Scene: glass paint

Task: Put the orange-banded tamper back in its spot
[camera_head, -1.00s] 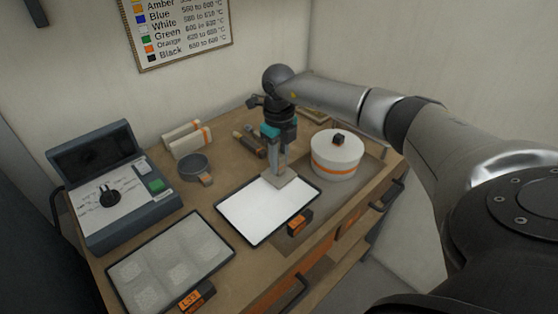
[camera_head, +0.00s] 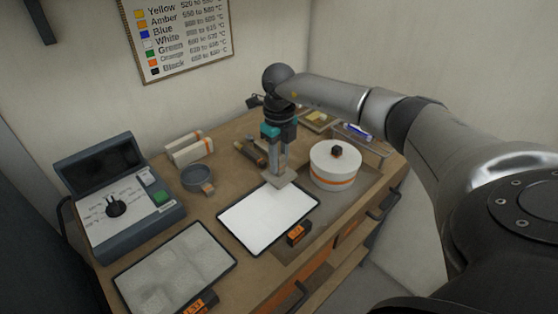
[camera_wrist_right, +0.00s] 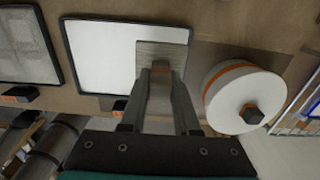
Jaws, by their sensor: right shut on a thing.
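My right gripper (camera_head: 278,168) is shut on a tamper with a flat, square grey plate (camera_head: 281,180). The tamper plate also shows in the wrist view (camera_wrist_right: 163,50), beyond my fingertips (camera_wrist_right: 158,95). Wooden-handled tools (camera_head: 248,150) lie just behind and left of the gripper, partly hidden. My left gripper is not in view.
A white round pot with an orange band (camera_head: 335,169) stands close on the right. A small grey bowl (camera_head: 197,180) and white orange-banded rolls (camera_head: 190,149) are to the left. A control box (camera_head: 120,208) and a textured tray (camera_head: 178,268) lie farther left. A rack (camera_head: 362,142) stands behind the pot.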

